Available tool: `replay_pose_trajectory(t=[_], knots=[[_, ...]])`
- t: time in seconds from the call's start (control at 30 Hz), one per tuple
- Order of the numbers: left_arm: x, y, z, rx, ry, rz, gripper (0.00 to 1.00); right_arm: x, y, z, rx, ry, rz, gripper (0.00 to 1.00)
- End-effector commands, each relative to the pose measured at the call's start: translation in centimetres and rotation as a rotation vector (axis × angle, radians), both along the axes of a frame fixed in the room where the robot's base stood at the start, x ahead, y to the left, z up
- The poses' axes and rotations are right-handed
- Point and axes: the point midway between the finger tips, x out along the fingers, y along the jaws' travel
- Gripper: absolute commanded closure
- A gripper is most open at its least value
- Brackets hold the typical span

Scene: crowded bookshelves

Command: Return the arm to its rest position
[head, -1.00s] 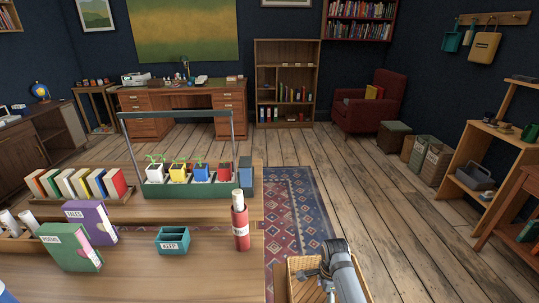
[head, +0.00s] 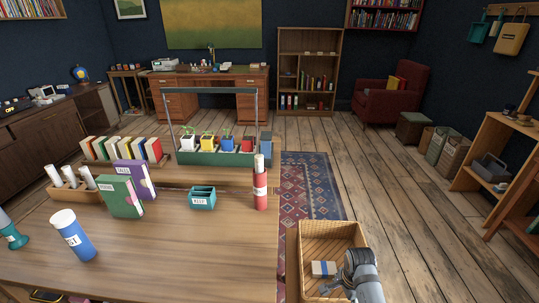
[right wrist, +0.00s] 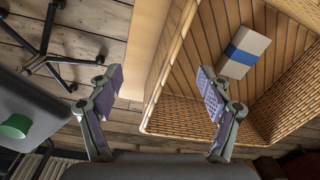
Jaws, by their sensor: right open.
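My right arm comes in at the lower right of the head view. Its gripper (head: 347,284) is over the near part of a wicker basket (head: 320,230). In the right wrist view the gripper (right wrist: 160,78) has its two fingers wide apart, with nothing between them. The basket rim (right wrist: 165,85) passes between and beyond the fingers. A pale box with a blue band (head: 323,268) lies inside the basket, apart from the fingers; it also shows in the right wrist view (right wrist: 245,50). My left gripper is not in view.
Open floor lies right of the basket.

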Motion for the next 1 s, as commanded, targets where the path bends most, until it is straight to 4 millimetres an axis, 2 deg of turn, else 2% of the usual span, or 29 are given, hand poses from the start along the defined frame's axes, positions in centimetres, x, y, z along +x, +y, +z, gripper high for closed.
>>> replay_pose_trajectory(t=[0.13,0.37,0.7,0.97,1.0], knots=[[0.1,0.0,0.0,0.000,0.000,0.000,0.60,-2.5,-0.5,0.3,-0.027,-0.030,0.189,0.21],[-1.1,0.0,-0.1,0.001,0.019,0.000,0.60,-6.8,-1.2,1.9,-0.094,-0.080,0.551,0.21],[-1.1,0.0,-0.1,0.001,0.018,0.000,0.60,-12.8,-1.3,6.1,-0.218,-0.130,1.081,0.21],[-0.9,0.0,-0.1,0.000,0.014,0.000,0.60,-16.2,-0.8,9.6,-0.306,-0.150,1.405,0.21],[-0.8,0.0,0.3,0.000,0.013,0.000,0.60,-15.8,-0.9,9.0,-0.304,-0.144,1.408,0.21]])
